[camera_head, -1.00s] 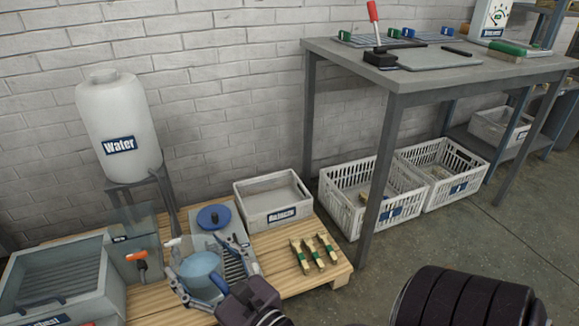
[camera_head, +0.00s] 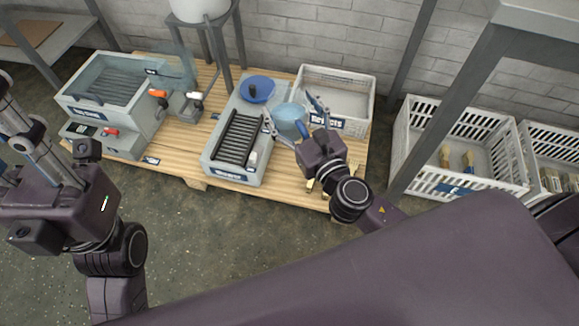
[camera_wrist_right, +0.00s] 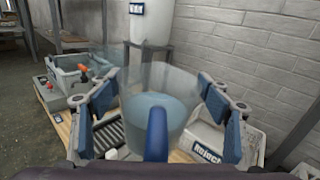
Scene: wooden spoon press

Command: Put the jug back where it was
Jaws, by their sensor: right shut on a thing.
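The jug (camera_head: 288,122) is a pale blue, see-through vessel with a dark blue handle. My right gripper (camera_head: 294,113) is shut on it, with fingers on both sides. The jug stands out between the grey ridged tray unit and the white crate; I cannot tell whether it touches anything below. In the right wrist view the jug (camera_wrist_right: 172,105) is upright, its handle toward me, with blue-padded fingers left and right. My left gripper (camera_head: 60,190) is at the left, its jaws unclear and apart from the jug.
The wooden pallet (camera_head: 200,140) carries a grey ridged tray unit (camera_head: 212,150) with a blue round lid (camera_head: 257,90), a basin (camera_head: 112,78), a tap (camera_head: 190,104) and a white crate (camera_head: 350,85). A water tank (camera_head: 200,8) stands behind. Slotted crates (camera_head: 425,115) and a table leg are at right.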

